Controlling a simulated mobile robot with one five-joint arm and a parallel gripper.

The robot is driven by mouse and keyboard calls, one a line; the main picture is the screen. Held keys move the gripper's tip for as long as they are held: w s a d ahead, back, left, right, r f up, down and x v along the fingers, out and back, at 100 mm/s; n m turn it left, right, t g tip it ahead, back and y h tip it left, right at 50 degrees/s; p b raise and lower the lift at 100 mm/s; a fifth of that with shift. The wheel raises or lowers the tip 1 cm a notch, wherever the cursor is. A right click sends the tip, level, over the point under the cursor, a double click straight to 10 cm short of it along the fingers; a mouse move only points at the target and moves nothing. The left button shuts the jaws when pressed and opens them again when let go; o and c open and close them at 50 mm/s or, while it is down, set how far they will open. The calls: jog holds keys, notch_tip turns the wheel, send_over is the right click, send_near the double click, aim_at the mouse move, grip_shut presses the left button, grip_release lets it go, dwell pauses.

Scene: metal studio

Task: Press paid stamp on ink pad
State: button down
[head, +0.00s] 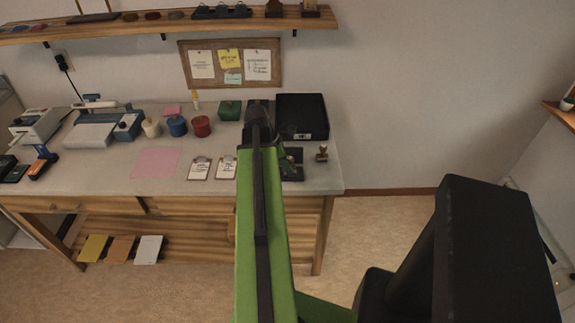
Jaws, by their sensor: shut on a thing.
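My gripper (259,112) is a dark shape at the end of my green arm, over the back right part of the workbench. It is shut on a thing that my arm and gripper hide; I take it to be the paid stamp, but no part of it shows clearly. A dark, flat, open item that looks like the ink pad (292,172) lies just right of my arm near the bench's front, partly hidden by the arm. The gripper is farther back than it, and their gap in height cannot be told. A wooden-handled stamp (321,153) stands on the bench to its right.
A black box (302,116) stands right behind the pad. Left of my arm are a green box (230,110), red (201,126) and blue (177,126) pots, two clipboards (199,168) and pink paper (155,163). A shelf (170,24) and corkboard (230,64) hang behind.

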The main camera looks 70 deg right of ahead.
aim_at(291, 158)
jog(key=shift+f, duration=0.2)
jog(key=shift+r, duration=0.15)
notch_tip(291, 158, up, 7)
jog(key=p, duration=0.7)
jog(key=shift+s, duration=0.1)
